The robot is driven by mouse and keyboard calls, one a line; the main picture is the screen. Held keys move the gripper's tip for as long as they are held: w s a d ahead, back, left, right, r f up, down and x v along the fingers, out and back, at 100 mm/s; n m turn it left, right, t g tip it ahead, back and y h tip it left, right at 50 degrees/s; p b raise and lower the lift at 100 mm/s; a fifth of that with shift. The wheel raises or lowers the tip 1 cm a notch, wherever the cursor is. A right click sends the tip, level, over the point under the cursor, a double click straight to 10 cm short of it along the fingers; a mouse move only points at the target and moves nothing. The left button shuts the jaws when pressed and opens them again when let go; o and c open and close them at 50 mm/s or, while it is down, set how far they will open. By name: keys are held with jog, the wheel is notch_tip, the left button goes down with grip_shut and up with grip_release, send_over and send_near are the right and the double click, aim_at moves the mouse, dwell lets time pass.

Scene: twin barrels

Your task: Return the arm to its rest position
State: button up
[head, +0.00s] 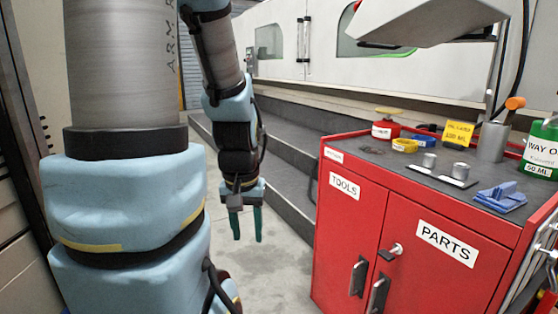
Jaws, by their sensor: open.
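My arm hangs down on the left side of the head view, its upper links covered in light blue padding. My gripper (246,224) points downward with two dark teal fingers spread apart and nothing between them. It hangs above the grey floor, to the left of the red cabinet and apart from it.
The red cabinet (340,225) has doors labelled TOOLS and PARTS. On it are a red can (385,129), yellow tape roll (405,145), yellow sign (458,133), metal cup (492,142), blue clamp-like item (500,198) and green bottle (541,150). A grey step (285,160) lies behind.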

notch_tip(320, 180, up, 17)
jog(key=p, duration=1.4)
jog(key=shift+f, duration=0.2)
